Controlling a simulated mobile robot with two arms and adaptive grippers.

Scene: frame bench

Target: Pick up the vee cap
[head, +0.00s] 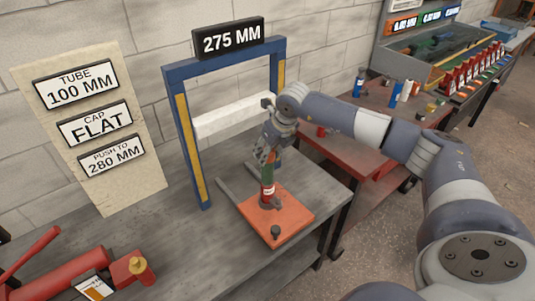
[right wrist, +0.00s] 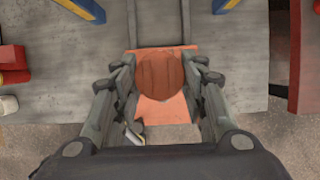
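I cannot pick out the vee cap for certain in either view. My right gripper (head: 266,152) points down over a slim upright stack (head: 267,188), red with a green part above, on the orange plate (head: 254,228). In the right wrist view a round brown-red top (right wrist: 161,76) lies between the two fingers of the right gripper (right wrist: 160,68). The fingers are apart, with slim gaps showing beside the round top. The orange plate (right wrist: 160,110) shows beneath. The gripper hides the upper part of the stack in the head view. My left gripper is not in view.
A blue frame (head: 187,135) with a white crossbar (head: 232,115) and a 275 MM sign stands behind. The board (head: 40,90) reads tube 100 mm, cap flat, push to 280 mm. A red tool (head: 75,275) lies front left. The red bench (head: 345,143) holds several small parts.

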